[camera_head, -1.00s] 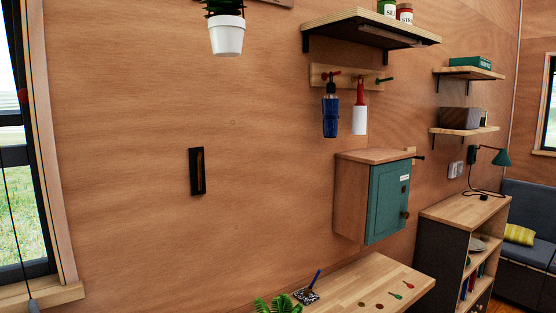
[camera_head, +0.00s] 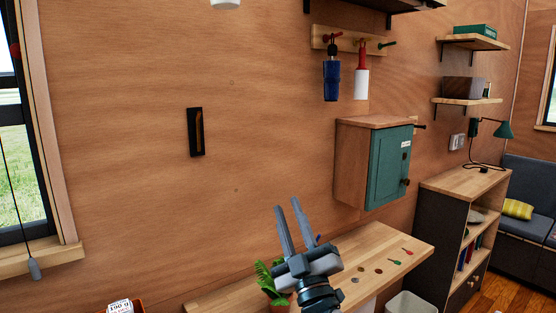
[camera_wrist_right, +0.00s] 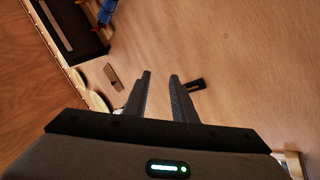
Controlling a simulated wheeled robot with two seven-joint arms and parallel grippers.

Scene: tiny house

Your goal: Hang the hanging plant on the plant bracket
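A leafy green plant (camera_head: 268,277) in a reddish pot stands on the wooden desk, partly behind my right gripper. At the top edge, only the bottom of a white pot (camera_head: 226,2) shows; its plant is out of frame. I cannot tell which is the hanging plant. A dark upright fixture with a wood-coloured strip (camera_head: 196,132) is on the wall; I cannot tell whether it is the plant bracket. My right gripper (camera_head: 288,204) points up above the desk, fingers apart and empty. The right wrist view shows its fingers (camera_wrist_right: 160,75) with a gap between them. My left gripper is not in view.
A teal-door cabinet (camera_head: 389,168) juts from the wall above the desk (camera_head: 388,241). A blue bottle (camera_head: 332,80) and a red-and-white item (camera_head: 361,80) hang from a peg rail. A window (camera_head: 20,150) is at left. The middle wall is mostly clear.

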